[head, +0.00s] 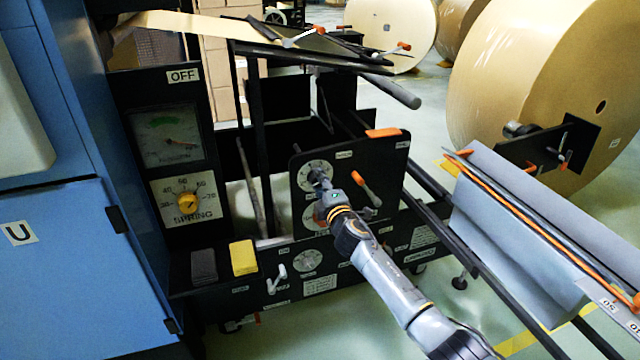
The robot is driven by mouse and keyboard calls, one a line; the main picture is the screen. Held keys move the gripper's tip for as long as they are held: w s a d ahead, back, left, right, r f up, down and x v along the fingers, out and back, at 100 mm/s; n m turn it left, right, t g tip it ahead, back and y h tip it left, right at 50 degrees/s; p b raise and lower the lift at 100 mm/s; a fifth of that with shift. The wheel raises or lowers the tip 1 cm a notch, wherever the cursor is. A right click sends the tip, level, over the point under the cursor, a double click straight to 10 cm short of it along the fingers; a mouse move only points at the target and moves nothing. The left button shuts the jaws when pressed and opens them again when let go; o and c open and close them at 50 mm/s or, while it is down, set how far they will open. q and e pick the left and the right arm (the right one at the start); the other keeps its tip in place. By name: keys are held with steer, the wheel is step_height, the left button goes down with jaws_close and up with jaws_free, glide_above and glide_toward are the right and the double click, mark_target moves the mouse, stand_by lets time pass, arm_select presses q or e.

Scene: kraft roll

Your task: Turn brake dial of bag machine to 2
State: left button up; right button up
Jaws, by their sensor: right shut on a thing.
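The bag machine's black upright panel (375,160) carries a round white-faced upper dial (304,176) and a second round dial (310,218) below it, partly hidden by my gripper. My right gripper (319,182) reaches in from the lower right and is shut at the centre of the upper dial, on its knob. The gripper covers the knob, so its pointer setting cannot be read. The small labels on the panel are too small to read, so I cannot tell which dial is named brake. My left gripper is not in view.
An orange-handled lever (361,182) stands just right of my gripper. A SPRING dial with a yellow knob (187,200) and a gauge (166,137) sit at left. Another dial (308,260) is on the lower panel. A large kraft roll (520,85) stands at right.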

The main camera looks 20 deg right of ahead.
stand_by(0.4)
steer(key=o, duration=1.2)
steer(key=s, duration=1.2)
steer(key=shift+d, duration=0.15)
